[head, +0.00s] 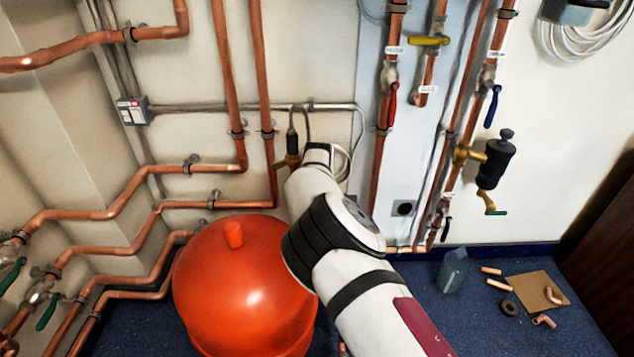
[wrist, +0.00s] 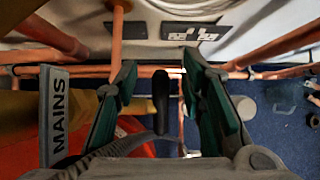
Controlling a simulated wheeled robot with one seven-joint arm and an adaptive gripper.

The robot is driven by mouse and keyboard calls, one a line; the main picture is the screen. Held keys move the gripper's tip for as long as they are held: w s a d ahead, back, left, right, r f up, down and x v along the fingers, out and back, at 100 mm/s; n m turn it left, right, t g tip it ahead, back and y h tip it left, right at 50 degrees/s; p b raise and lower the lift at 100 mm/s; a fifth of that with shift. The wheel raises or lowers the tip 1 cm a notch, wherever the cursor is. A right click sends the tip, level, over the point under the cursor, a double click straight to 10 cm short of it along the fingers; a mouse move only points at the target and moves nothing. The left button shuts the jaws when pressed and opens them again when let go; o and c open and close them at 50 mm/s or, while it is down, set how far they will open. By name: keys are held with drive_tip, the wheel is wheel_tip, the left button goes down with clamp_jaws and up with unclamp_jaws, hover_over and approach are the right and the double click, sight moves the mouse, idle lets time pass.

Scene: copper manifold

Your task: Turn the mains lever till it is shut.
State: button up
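The MAINS tag (wrist: 58,115) stands at the left of the wrist view, in front of a blurred brass-coloured body (wrist: 18,112). A slim black lever (wrist: 160,98) stands upright in that view, beside the tag. My gripper (wrist: 168,85) is open, its green-padded fingers on either side of the lever with a visible gap on each side. In the head view a brass valve (head: 287,162) with a dark upright part sits on the back wall at the end of my arm. My gripper is mostly hidden there behind my white arm.
A big orange vessel (head: 245,290) stands left of my arm. Copper pipes run along the walls. Other levers are red (head: 392,105), blue (head: 492,105), yellow (head: 428,40) and green (head: 47,312). A black filter (head: 496,162) hangs right. Loose fittings and cardboard (head: 535,290) lie on the blue floor.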

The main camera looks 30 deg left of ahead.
drive_tip(key=v, duration=1.2)
drive_tip(key=shift+f, duration=0.1)
